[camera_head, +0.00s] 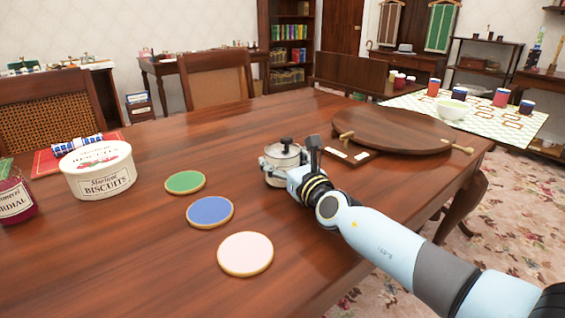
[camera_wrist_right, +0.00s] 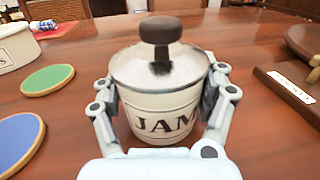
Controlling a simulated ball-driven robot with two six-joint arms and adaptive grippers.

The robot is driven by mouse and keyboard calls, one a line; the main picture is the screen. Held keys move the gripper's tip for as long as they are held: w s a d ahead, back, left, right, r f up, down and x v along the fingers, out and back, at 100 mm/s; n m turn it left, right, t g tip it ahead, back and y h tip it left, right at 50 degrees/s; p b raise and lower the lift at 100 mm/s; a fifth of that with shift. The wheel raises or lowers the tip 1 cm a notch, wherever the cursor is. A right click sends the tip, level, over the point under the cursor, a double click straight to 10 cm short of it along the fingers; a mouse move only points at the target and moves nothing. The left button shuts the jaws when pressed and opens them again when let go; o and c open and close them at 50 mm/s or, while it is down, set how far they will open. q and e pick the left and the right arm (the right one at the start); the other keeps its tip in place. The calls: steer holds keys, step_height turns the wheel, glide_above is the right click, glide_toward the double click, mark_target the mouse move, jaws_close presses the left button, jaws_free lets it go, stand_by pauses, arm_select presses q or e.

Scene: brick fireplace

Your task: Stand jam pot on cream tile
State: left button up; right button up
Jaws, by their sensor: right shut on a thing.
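The jam pot (camera_wrist_right: 158,108) is a cream pot with dark "JAM" lettering, a metal lid and a dark knob. It stands upright at the table's middle and also shows in the head view (camera_head: 284,152). My right gripper (camera_wrist_right: 162,100) is shut on the pot, one finger on each side of its body. The cream tile (camera_head: 245,253) is a pale, pinkish round disc with a tan rim, nearer and to the left of the pot in the head view. Nothing stands on it. My left gripper is not in view.
A blue tile (camera_head: 210,211) and a green tile (camera_head: 185,182) lie left of the pot. A biscuit tin (camera_head: 100,172) and a cordial jar (camera_head: 14,199) stand further left. A round wooden board (camera_head: 405,135) is at the right. The wood between pot and tiles is clear.

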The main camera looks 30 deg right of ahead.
steer(key=shift+f, duration=0.15)
steer(key=o, duration=1.6)
steer(key=shift+o, duration=0.2)
